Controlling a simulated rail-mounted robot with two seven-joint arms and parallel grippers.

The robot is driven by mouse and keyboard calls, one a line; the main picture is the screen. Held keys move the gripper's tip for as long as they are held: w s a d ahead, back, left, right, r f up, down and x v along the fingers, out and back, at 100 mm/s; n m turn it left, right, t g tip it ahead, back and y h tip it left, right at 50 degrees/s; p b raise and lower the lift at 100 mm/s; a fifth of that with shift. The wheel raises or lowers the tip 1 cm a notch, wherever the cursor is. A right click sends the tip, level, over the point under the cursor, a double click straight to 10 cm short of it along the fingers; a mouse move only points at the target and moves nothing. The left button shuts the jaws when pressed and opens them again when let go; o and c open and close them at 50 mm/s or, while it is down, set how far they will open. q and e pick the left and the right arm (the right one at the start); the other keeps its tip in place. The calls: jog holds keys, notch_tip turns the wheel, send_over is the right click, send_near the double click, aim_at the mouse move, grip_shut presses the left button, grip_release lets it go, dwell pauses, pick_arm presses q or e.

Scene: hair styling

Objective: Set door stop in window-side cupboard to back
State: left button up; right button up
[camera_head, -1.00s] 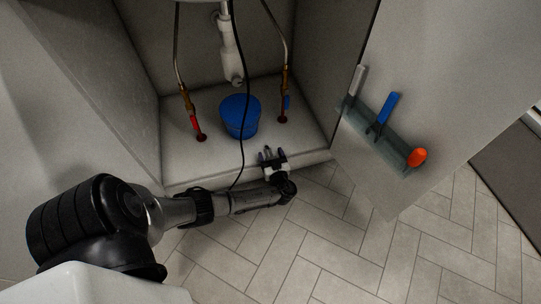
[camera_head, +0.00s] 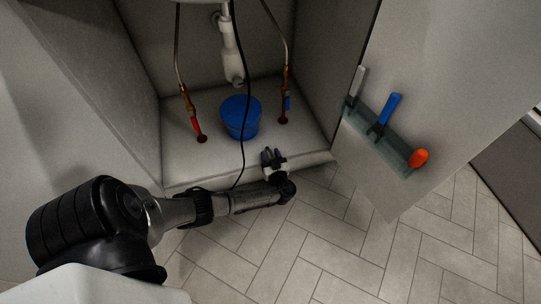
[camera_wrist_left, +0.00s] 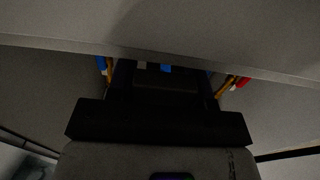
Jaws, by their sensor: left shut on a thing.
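My left gripper (camera_head: 272,156) is at the front edge of the cupboard floor, its fingers drawn close together. It is shut on a small dark thing, which I take to be the door stop (camera_wrist_left: 165,79); in the left wrist view it is a dark block between the fingers, and its shape is hard to make out. The open cupboard (camera_head: 180,160) has a pale floor and walls. My right gripper is not in view.
A blue bucket (camera_head: 240,117) stands on the cupboard floor between two pipes (camera_head: 190,108), (camera_head: 285,80). A black cable (camera_head: 246,80) hangs in front of it. The open door (camera_head: 430,95) at right carries a rack (camera_head: 388,139) with several tools.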

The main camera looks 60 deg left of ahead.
pick_arm(q)
jog(key=shift+c, duration=1.3)
jog(key=shift+a+f+b, duration=0.2)
jog(key=shift+a+b, duration=0.15)
jog(key=shift+b, duration=0.1)
jog(key=shift+b+x, duration=0.5)
jog(key=shift+x, duration=0.4)
jog(key=shift+d, duration=0.15)
jog(key=o, duration=1.3)
jog(key=shift+w+a+r, duration=0.1)
jog(key=shift+a+r, duration=0.1)
jog(key=shift+a, duration=0.05)
jog(key=shift+c, duration=0.2)
jog(key=shift+d, duration=0.15)
